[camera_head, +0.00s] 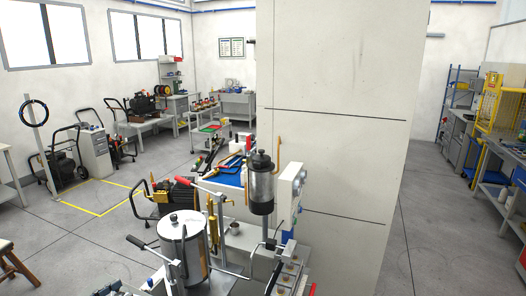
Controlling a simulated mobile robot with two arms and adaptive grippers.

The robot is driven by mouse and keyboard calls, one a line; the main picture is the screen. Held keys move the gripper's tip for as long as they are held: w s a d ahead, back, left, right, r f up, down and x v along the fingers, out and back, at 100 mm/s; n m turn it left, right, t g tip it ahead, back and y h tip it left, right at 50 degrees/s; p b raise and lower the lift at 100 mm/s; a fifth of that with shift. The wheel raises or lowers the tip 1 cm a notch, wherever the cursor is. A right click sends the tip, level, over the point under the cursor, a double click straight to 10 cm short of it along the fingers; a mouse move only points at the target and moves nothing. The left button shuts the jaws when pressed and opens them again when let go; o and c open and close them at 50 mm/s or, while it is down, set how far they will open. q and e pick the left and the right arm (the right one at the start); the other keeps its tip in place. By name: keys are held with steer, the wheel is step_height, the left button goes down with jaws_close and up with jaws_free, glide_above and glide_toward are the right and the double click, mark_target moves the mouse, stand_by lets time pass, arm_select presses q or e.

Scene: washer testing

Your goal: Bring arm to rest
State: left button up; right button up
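Neither of my grippers shows in the head view, and I cannot make out either of my arms. A silver cylindrical vessel (183,250) with a lid and a black-gripped lever stands at the bottom centre. A darker metal cylinder (262,187) with a black top is mounted upright to its right, in front of the wall. The lower parts of this equipment are cut off by the bottom edge of the picture.
A large pale wall block (335,100) fills the centre right. Open grey floor (430,235) lies to its right, beside a workbench (495,190) with a yellow rack (498,105). Wheeled machines, a grey cabinet (95,152) and a stool (14,265) stand at left.

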arm_select(q)
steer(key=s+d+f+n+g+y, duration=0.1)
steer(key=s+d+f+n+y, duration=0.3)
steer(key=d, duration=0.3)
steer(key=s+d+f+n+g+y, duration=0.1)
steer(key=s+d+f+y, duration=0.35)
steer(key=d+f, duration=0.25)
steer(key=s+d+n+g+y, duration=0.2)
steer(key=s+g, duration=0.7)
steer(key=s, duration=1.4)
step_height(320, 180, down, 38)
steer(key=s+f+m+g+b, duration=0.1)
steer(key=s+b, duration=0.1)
steer(key=b, duration=1)
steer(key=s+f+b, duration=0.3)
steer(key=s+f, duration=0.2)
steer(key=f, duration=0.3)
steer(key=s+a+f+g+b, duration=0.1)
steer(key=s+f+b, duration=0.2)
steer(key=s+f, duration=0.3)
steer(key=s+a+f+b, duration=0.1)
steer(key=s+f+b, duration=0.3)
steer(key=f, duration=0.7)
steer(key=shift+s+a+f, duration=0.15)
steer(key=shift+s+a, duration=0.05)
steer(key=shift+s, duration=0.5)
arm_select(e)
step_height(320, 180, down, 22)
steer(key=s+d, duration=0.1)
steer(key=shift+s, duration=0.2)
